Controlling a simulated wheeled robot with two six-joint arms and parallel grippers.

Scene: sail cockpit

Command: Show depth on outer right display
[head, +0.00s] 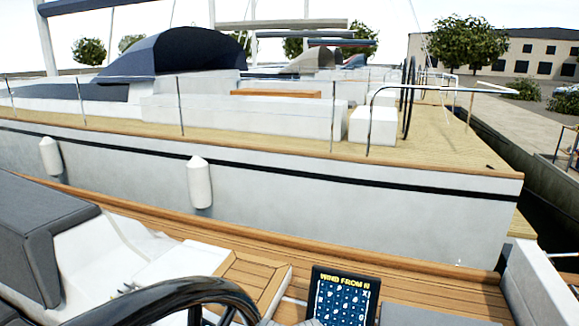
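A dark-framed screen (342,298) stands at the bottom of the head view, right of the middle. It shows a yellow heading that reads "WIND FROM N" above a blue field with rows of small pale symbols. Its lower edge is cut off by the frame. No depth reading is legible on it. I cannot tell whether it is the outer right display, and no other display shows. Neither of my grippers is in view.
A black steering wheel rim (165,296) curves across the bottom left. A grey cushioned seat back (45,235) is at the left. Wooden decking (440,296) lies behind the screen. A white boat (330,200) with hanging fenders (200,184) is moored alongside.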

